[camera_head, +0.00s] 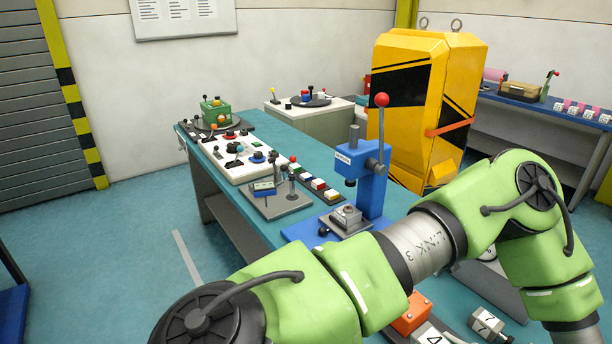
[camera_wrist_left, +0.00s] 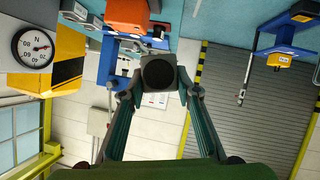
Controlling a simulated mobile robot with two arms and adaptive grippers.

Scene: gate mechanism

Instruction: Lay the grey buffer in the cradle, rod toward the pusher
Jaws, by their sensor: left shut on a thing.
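In the left wrist view, my left gripper (camera_wrist_left: 160,84) is shut on a dark grey block with a round black end face, which looks like the grey buffer (camera_wrist_left: 160,72). The round face points at the camera, and no rod shows. The fingers press on its two sides. The gripper is out of the head view, where a green arm of mine crosses the foreground. I cannot make out the cradle or the pusher for certain. My right gripper is in neither view.
A blue press (camera_head: 368,175) with a red-knobbed lever stands on the teal bench (camera_head: 305,143). An orange block (camera_head: 412,314) and a grey block (camera_head: 490,325) lie close below my arm. A dial gauge (camera_wrist_left: 35,47) is at the left in the wrist view. A yellow cabinet (camera_head: 418,100) stands behind.

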